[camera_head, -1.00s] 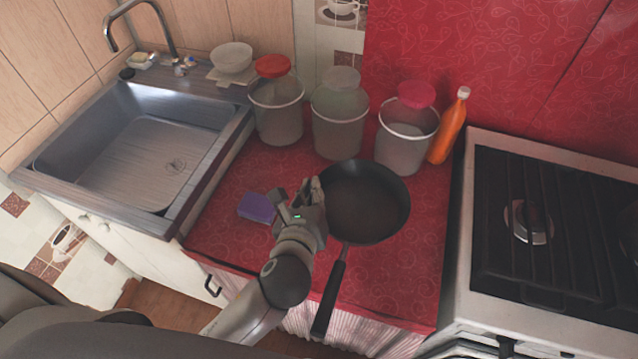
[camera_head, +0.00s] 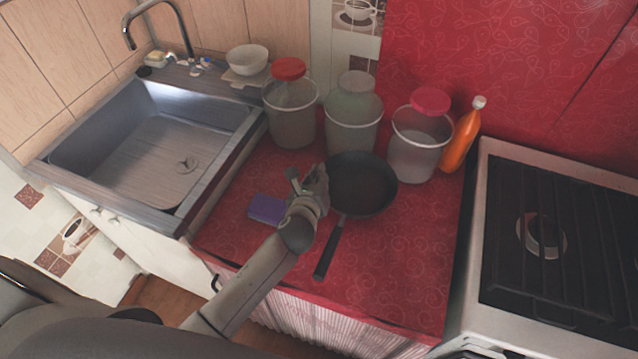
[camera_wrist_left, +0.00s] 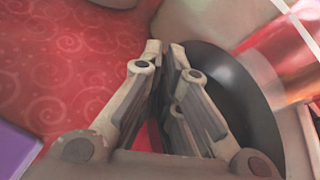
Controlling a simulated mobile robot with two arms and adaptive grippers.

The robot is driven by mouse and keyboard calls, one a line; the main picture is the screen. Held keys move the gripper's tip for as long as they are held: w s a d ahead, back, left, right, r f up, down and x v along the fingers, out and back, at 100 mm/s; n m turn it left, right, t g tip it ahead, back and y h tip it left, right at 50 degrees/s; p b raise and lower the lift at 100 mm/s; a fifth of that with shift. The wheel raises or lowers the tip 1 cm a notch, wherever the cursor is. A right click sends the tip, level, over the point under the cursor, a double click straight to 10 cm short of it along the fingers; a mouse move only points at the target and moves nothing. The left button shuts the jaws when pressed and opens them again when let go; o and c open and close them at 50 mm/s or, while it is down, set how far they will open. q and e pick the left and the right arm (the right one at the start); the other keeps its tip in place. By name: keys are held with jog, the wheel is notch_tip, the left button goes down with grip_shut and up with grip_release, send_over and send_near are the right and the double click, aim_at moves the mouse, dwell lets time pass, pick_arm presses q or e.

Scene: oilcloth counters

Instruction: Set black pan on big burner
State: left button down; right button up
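The black pan (camera_head: 365,190) is over the red counter, in front of the jars. Its handle (camera_head: 330,250) points toward the counter's front edge. My left gripper (camera_head: 318,180) is at the pan's left rim. In the left wrist view its fingers (camera_wrist_left: 165,55) are nearly together, with the pan (camera_wrist_left: 245,90) at the right finger; they look closed on the rim, though the contact is partly hidden. The stove (camera_head: 560,310) is on the right, with a round burner (camera_head: 541,235) visible under its black grate. My right gripper is out of view.
Several jars, including a red-lidded one (camera_head: 290,115), and an orange bottle (camera_head: 462,140) line the back. A purple sponge (camera_head: 267,209) lies left of the gripper. The sink (camera_head: 150,150) is at left. Red cloth right of the pan is clear.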

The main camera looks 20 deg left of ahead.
pick_arm(q)
jog(key=shift+w+f, duration=0.1)
jog(key=shift+f, duration=1.2)
jog(key=c, duration=2)
grip_release()
jog(key=shift+f, duration=0.3)
jog(key=shift+c, duration=0.2)
jog(key=o, duration=0.4)
